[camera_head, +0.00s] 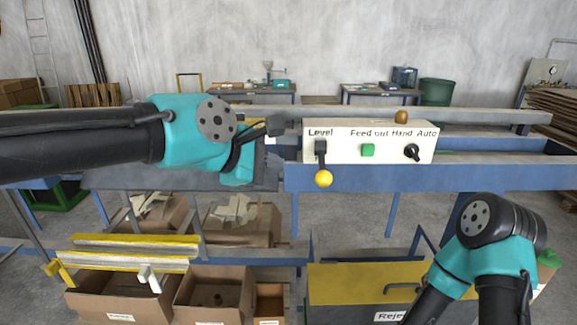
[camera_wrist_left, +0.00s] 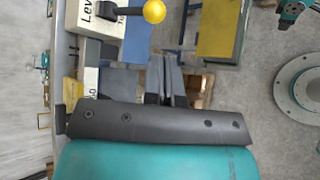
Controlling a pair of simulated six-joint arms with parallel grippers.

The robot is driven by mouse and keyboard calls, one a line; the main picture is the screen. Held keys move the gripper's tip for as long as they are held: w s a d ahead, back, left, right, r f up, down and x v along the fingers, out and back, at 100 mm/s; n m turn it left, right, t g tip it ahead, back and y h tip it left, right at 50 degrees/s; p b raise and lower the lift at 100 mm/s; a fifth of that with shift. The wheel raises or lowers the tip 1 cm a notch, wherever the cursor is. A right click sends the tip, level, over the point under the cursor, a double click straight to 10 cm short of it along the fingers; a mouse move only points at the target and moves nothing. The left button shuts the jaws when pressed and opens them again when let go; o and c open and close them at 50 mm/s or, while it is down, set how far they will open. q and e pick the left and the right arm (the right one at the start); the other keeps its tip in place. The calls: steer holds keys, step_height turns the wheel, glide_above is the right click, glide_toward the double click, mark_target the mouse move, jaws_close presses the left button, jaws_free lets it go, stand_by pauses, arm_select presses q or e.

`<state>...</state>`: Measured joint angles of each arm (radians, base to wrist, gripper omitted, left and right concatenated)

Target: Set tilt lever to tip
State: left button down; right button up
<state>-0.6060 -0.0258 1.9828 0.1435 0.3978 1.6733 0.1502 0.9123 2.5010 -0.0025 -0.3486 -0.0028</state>
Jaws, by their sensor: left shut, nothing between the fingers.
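The tilt lever (camera_head: 321,152) is a black arm with a yellow ball knob (camera_head: 323,178). It hangs down from the left end of the white control panel (camera_head: 338,153), under the word "Level". The knob also shows at the top of the left wrist view (camera_wrist_left: 154,11). My left gripper (camera_head: 275,126) is shut and empty, just left of the panel and apart from the lever. Its dark fingers (camera_wrist_left: 166,72) point toward the lever side in the left wrist view. My right arm shows at the lower right, but its gripper is out of view.
The panel also carries a green button (camera_head: 368,150) and a black Hand/Auto knob (camera_head: 412,152). A blue machine beam (camera_head: 430,178) runs behind and below it. Cardboard boxes (camera_head: 215,290) and a yellow-topped reject bin (camera_head: 345,285) stand below. The space before the panel is clear.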

arm_select(q)
steer(key=shift+v, duration=1.15)
steer(key=shift+s+f, duration=0.1)
steer(key=w+a+f+m+g+y, duration=0.1)
steer(key=w+a+f+m, duration=0.1)
steer(key=f, duration=0.9)
steer(key=w+a+f+m+g+y, duration=0.1)
steer(key=w+a+f+m+y, duration=0.15)
steer(key=f, duration=0.95)
steer(key=w+a+f+m+g+y, duration=0.1)
steer(key=w+a+f, duration=0.1)
steer(key=f, duration=0.9)
steer(key=s+a+f+m+g, duration=0.1)
steer(key=s+a+f+m, duration=0.1)
steer(key=s+f, duration=0.3)
steer(key=s+a+f+m+g, duration=0.1)
steer(key=s+a+f+m, duration=0.2)
steer(key=f, duration=1.1)
steer(key=s+a+f+m+g, duration=0.2)
steer(key=s+a+f, duration=0.1)
steer(key=s+f, duration=0.6)
steer(key=shift+f+y, duration=0.3)
steer(key=shift+y, duration=0.15)
steer(key=shift+m, duration=0.25)
